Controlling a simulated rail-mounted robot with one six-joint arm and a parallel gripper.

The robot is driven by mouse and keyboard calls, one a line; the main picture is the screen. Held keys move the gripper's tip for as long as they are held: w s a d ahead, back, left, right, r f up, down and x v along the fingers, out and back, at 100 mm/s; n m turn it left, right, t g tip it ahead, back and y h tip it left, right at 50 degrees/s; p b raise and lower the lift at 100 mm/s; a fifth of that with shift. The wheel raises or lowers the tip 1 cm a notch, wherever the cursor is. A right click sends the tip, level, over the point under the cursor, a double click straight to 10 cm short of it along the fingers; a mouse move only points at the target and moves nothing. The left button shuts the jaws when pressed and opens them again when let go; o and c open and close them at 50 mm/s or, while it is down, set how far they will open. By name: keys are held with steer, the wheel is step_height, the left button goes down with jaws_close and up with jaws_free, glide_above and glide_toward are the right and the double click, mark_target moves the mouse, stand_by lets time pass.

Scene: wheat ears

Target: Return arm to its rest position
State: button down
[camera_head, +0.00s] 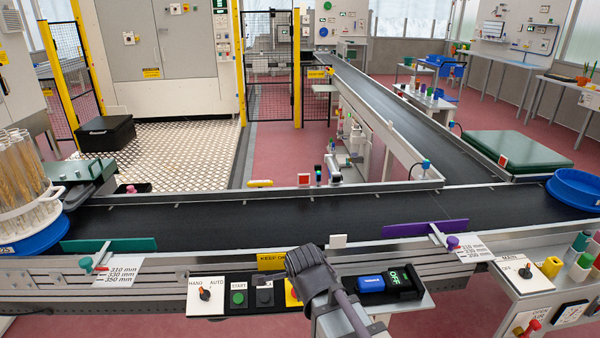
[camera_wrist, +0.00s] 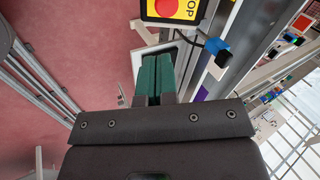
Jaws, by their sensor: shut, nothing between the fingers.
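My gripper (camera_wrist: 158,76) shows in the wrist view with its two green fingers pressed together and nothing between them. In the head view, my dark wrist and part of my arm are at the bottom centre, in front of the conveyor and over the control panel; the fingers cannot be made out there. A yellow stop box with a red button (camera_wrist: 166,8) lies just beyond the fingertips in the wrist view; in the head view my wrist mostly covers the yellow box (camera_head: 292,293).
A black conveyor (camera_head: 330,213) runs across behind my wrist. Clear tubes of wheat ears (camera_head: 22,165) stand in a blue dish (camera_head: 36,238) at the left. An empty-looking blue dish (camera_head: 577,188) is at the right. The control panel (camera_head: 222,297) and a purple guide (camera_head: 424,228) are close by.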

steer(key=s+d+r+n+g+p, duration=0.2)
steer(key=s+d+n+p, duration=0.1)
steer(key=d+n, duration=0.4)
steer(key=s+d+r+n+g+p, duration=0.3)
steer(key=s+d+n, duration=0.3)
steer(key=d, duration=0.3)
steer(key=shift+s+d+r+n+g+p, duration=0.25)
steer(key=shift+d+n+p, duration=0.2)
steer(key=shift+p, duration=0.35)
